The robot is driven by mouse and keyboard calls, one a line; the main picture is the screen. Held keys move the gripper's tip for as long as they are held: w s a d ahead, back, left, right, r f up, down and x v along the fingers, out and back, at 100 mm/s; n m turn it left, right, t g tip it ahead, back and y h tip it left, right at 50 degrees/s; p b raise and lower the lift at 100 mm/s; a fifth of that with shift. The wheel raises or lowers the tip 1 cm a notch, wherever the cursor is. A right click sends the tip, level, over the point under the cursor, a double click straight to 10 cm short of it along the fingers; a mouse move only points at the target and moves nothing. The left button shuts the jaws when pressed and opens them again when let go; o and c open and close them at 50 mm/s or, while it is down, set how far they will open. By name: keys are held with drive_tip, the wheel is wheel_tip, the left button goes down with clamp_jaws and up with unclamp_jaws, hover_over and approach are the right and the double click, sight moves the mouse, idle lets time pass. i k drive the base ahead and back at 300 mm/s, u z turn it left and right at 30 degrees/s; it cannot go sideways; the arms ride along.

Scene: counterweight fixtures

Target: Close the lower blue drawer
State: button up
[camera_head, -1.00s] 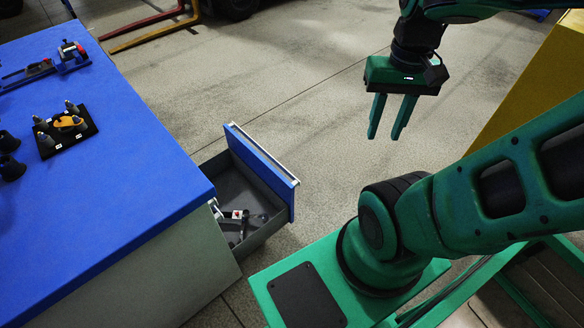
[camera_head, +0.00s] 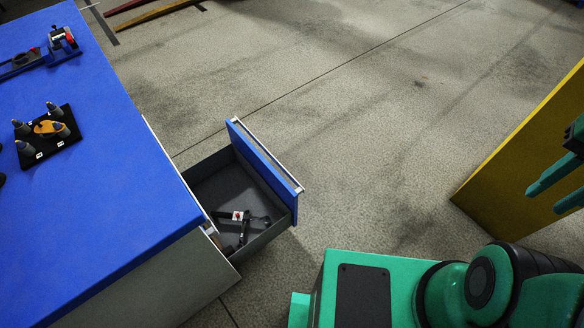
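The blue drawer (camera_head: 262,168) stands pulled out from the right side of the blue-topped cabinet (camera_head: 105,190). Its blue front has a pale handle strip along the top edge, and its grey inside holds a small dark tool with a white and red part (camera_head: 241,220). My gripper (camera_head: 548,198) is at the right edge of the view, partly cut off. Its two green fingers are apart with nothing seen between them. It is well to the right of the drawer and not touching it.
A black tray with several grey pieces and an orange one (camera_head: 48,134) and a blue fixture (camera_head: 62,44) sit on the cabinet top. A yellow panel (camera_head: 520,150) stands at the right, close to my gripper. The floor between drawer and panel is clear.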

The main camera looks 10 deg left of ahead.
sight(236, 177)
drive_tip(key=z, duration=0.1)
drive_tip(key=i, duration=3.85)
drive_tip(key=u, duration=4.15)
